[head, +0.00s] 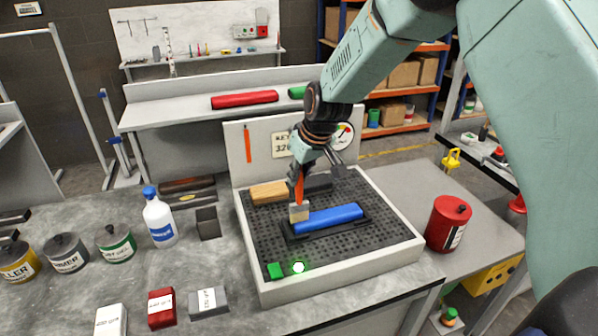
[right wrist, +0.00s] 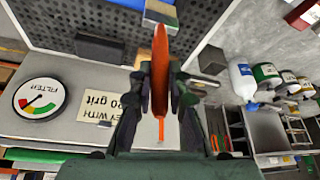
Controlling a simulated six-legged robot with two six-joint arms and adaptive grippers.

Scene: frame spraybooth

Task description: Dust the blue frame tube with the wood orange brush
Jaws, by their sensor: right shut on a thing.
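My right gripper (head: 308,168) is shut on the orange handle of the brush (head: 299,187). The brush points down, its pale bristles (head: 299,212) at the left end of the blue frame tube (head: 335,217). I cannot tell whether the bristles touch the tube. The tube lies in a dark cradle on the perforated bed of the booth (head: 335,272). In the right wrist view, the orange handle (right wrist: 160,65) stands between the fingers, with the bristles at the top and a sliver of blue tube (right wrist: 126,3) beside them. My left gripper is not in view.
A wooden block (head: 268,193) lies behind the tube. A white bottle (head: 158,218) stands left, a red can (head: 448,224) right. The booth's back panel (head: 240,160) rises behind.

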